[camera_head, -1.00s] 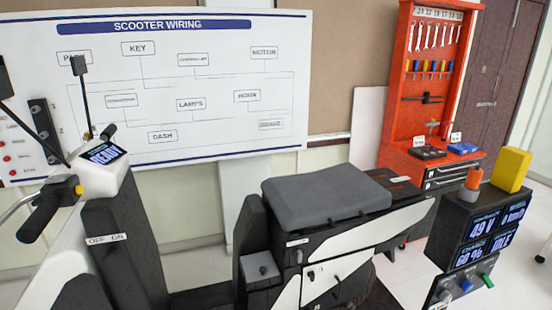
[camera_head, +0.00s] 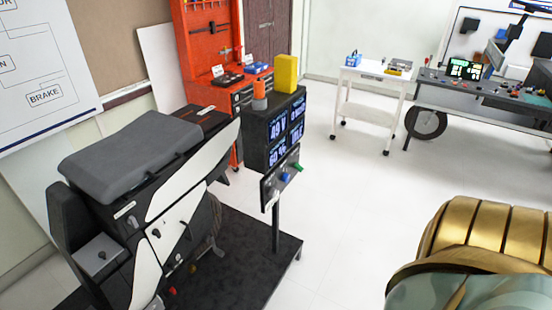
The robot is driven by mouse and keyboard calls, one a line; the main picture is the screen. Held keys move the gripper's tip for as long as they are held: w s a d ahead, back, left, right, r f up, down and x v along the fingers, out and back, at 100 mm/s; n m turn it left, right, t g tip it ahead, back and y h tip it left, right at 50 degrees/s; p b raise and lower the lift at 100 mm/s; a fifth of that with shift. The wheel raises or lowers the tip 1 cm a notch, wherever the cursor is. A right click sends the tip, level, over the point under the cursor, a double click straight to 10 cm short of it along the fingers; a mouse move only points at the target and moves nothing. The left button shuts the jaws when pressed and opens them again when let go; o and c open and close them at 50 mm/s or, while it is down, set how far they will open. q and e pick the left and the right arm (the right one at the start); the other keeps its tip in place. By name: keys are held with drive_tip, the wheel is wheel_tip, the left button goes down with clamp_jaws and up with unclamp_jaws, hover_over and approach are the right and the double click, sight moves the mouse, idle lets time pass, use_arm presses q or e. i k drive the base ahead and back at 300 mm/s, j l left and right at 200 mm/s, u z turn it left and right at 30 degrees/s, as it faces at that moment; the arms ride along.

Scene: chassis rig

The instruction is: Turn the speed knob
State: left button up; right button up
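A dark console (camera_head: 257,152) with lit blue-white readouts (camera_head: 278,140) stands on a post near the middle of the head view. Below the readouts is a small tilted panel (camera_head: 268,186) with a blue knob (camera_head: 285,177) and a green one (camera_head: 298,167). The panel's labels are too small to read, so I cannot tell which is the speed knob. Neither of my grippers shows in this view.
The scooter's rear with its grey seat (camera_head: 132,155) stands left of the console on a dark platform (camera_head: 235,262). A white cart (camera_head: 366,100) stands behind on open white floor.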

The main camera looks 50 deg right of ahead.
sight(273, 192)
drive_tip(key=k+l+z, duration=0.1)
drive_tip(key=l+z, duration=0.15)
drive_tip(key=l, duration=0.75)
drive_tip(key=l+z, duration=0.3)
drive_tip(key=l, duration=0.75)
